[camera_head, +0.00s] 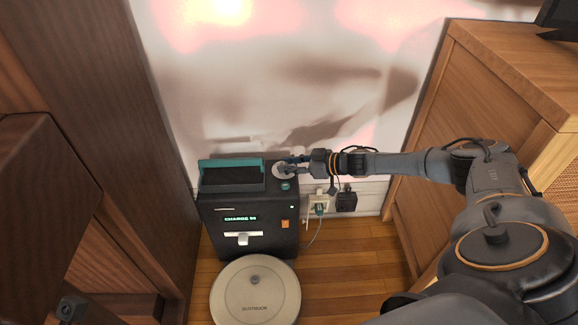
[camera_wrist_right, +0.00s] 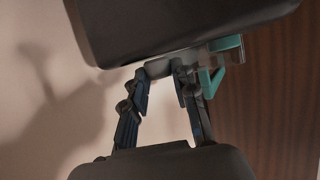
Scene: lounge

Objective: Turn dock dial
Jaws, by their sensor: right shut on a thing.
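The dock (camera_head: 251,225) is a black box with a teal-edged bin on its top left and a lit "CHARGE" display on its front. The dial (camera_head: 281,171) is a pale round knob on the dock's top right. My right gripper (camera_head: 291,162) reaches in from the right and is shut on the dial. In the right wrist view its fingers (camera_wrist_right: 168,80) reach the pale dial (camera_wrist_right: 190,60) beside the dark dock body (camera_wrist_right: 180,25). The fingers partly hide the dial, and I cannot read its setting. My left gripper is not in view.
A round beige robot vacuum (camera_head: 255,292) sits on the wooden floor in front of the dock. A wall outlet with plugs (camera_head: 320,203) and a cable is right of the dock. Wooden cabinets (camera_head: 490,90) stand at right and left. A teal button (camera_head: 286,186) is near the dial.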

